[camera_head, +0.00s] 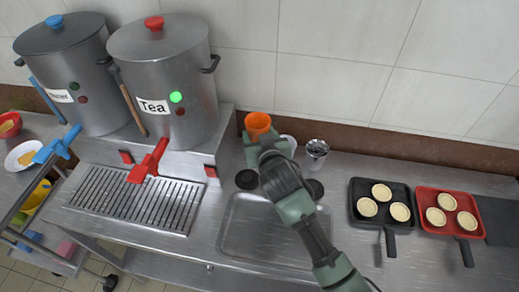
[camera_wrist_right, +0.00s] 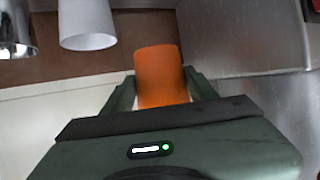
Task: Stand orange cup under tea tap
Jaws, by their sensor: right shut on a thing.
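The orange cup (camera_head: 257,122) is held near the back wall, to the right of the tea stockpot (camera_head: 165,75); in the wrist view the cup (camera_wrist_right: 160,72) sits between the fingers. My right gripper (camera_head: 262,138) is shut on it. The red tea tap (camera_head: 150,162) sticks out in front of the tea pot, over the slotted drip grate (camera_head: 75,203), left of the cup. A green light (camera_head: 176,97) shows on the tea pot. My left gripper is not in view.
A white cup (camera_wrist_right: 87,25) and a metal cup (camera_head: 317,152) stand right of my gripper. A second pot (camera_head: 72,60) with a blue tap (camera_head: 58,146) is at left. Black pan (camera_head: 380,222) and red pan (camera_head: 449,226) lie right. The drip grate is clear.

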